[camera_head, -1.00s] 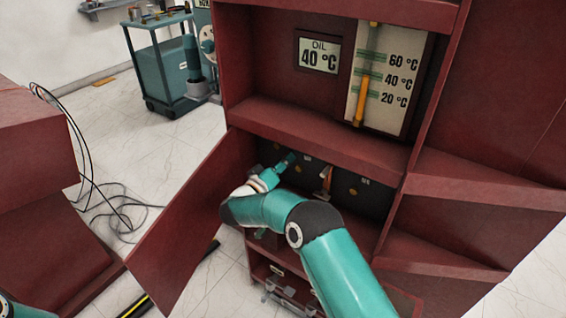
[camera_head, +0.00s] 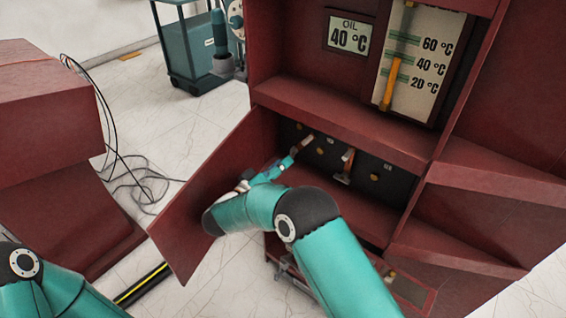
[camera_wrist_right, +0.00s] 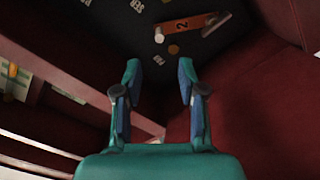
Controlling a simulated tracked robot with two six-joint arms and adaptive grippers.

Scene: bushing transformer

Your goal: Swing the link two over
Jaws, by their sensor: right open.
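In the right wrist view, an orange link (camera_wrist_right: 190,26) marked 2 lies across the dark terminal panel (camera_wrist_right: 115,22), with a pale peg at its left end. My right gripper (camera_wrist_right: 154,66) is open and empty below it, its fingers apart and not touching it. In the head view, an upright copper-coloured link (camera_head: 347,163) stands on the panel, with a pale tan piece (camera_head: 303,143) left of it, just past my right gripper (camera_head: 290,158). I cannot tell which is marked 2. My left gripper is out of view; only my left arm shows.
The panel sits inside a dark red cabinet, under a shelf (camera_head: 340,125). An open cabinet door (camera_head: 210,195) stands left of my right arm. An oil thermometer (camera_head: 415,60) is above. Cables (camera_head: 135,180) lie on the floor at left.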

